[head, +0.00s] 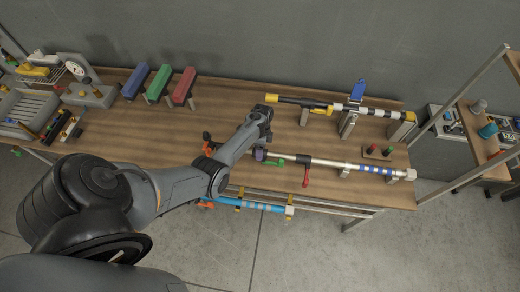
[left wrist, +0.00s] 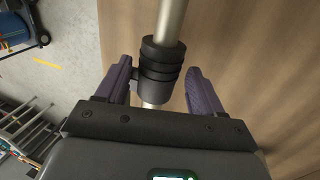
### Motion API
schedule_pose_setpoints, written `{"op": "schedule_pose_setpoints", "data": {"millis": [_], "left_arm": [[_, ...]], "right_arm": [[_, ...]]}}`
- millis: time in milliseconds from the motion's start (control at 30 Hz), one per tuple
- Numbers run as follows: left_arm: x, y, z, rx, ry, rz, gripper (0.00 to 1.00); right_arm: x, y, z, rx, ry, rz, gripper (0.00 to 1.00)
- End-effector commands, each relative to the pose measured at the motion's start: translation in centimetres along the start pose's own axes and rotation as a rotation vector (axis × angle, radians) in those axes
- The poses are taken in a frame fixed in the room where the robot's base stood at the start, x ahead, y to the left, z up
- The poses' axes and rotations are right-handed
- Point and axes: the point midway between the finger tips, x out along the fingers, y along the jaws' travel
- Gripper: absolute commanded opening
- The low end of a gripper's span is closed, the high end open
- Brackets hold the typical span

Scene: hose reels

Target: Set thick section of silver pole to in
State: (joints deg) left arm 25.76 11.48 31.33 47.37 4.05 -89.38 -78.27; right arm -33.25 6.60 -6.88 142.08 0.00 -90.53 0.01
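The silver pole (head: 335,163) lies across the front of the bench, with blue bands toward its right end and a red lever (head: 306,176) hanging from its middle. The left wrist view shows a thin silver stretch (left wrist: 172,20) and a black ribbed collar (left wrist: 160,65) on it. My left gripper (head: 262,155) is at the pole's left part. In the left wrist view its purple fingers (left wrist: 160,85) stand apart on either side of the collar, with a gap at the right finger. My arm hides part of the pole's left stretch. My right gripper is out of view.
A yellow, black and white pole (head: 345,108) rests on stands behind. A blue pole (head: 245,205) sits below the front edge. Blue, green (head: 158,83) and red blocks stand at the back left.

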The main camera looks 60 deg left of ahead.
Motion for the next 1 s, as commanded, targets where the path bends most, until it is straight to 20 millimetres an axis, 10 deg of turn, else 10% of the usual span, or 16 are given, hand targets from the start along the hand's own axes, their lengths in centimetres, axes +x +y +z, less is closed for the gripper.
{"op": "schedule_pose_setpoints", "data": {"millis": [367, 1000], "left_arm": [[-0.7, 0.1, 0.1, 0.001, -0.002, 0.004, 0.71], [-10.0, -0.1, 0.0, 0.0, 0.0, 0.0, 0.71]], "right_arm": [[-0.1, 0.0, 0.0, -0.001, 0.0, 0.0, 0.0], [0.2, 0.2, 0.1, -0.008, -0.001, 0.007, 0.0]]}}
